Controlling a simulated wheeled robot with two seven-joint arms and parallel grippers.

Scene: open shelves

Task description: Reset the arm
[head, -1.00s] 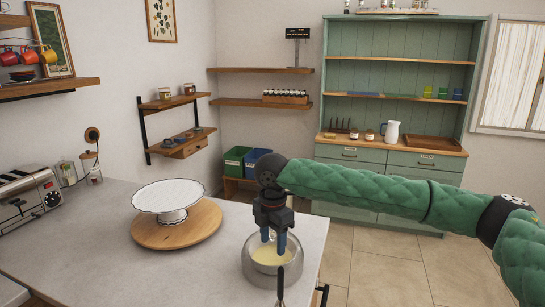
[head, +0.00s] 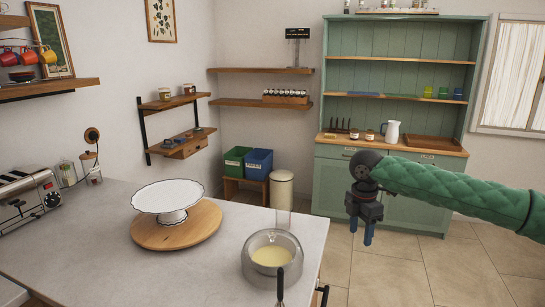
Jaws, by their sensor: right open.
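My right arm, in a green quilted sleeve, comes in from the right side of the head view. Its gripper (head: 362,231) hangs pointing down with blue fingertips, open and empty, over the tiled floor to the right of the counter. It is apart from the metal pot (head: 292,262), which sits at the counter's right edge with pale yellow liquid inside and a dark handle toward me. My left gripper is not in view.
The grey counter (head: 90,245) holds a white cake stand (head: 167,196) on a round wooden board (head: 205,222), and a toaster (head: 28,195). A green hutch (head: 335,180) stands behind the arm. Tiled floor (head: 440,275) is open at right.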

